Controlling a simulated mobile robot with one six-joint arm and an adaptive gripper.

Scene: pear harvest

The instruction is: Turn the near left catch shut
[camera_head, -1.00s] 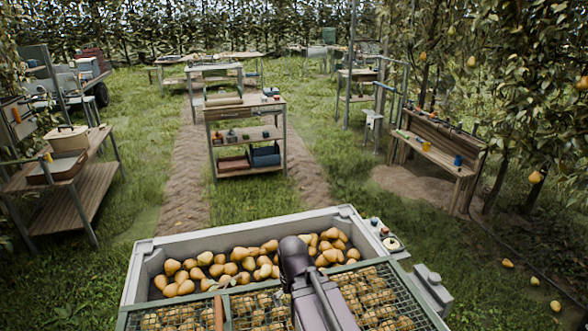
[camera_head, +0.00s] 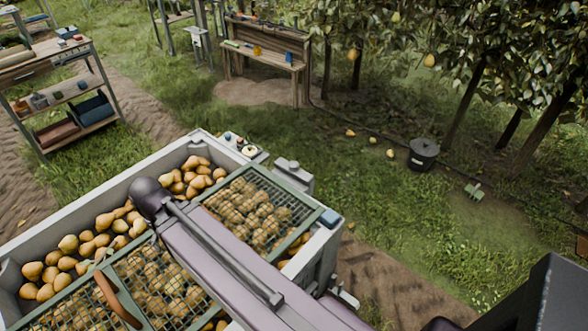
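A grey bin (camera_head: 62,226) full of pears stands in front of me. A green-framed wire mesh lid (camera_head: 272,176) lies over its near part, with pears showing through the mesh. A curved brown handle (camera_head: 117,301) is on the lid. A small blue piece (camera_head: 330,217) sits at the lid's right corner; I cannot tell if it is a catch. The near left corner of the bin is out of the picture, and no near left catch can be made out. My own arm crosses above the bin and hides part of the lid. I cannot make out my gripper.
A shelf unit (camera_head: 66,98) stands at the upper left and a wooden bench (camera_head: 262,55) at the back. A black bucket (camera_head: 423,153) and a few fallen pears lie on grass to the right. Pear trees line the right. A small box (camera_head: 293,175) is beside the bin.

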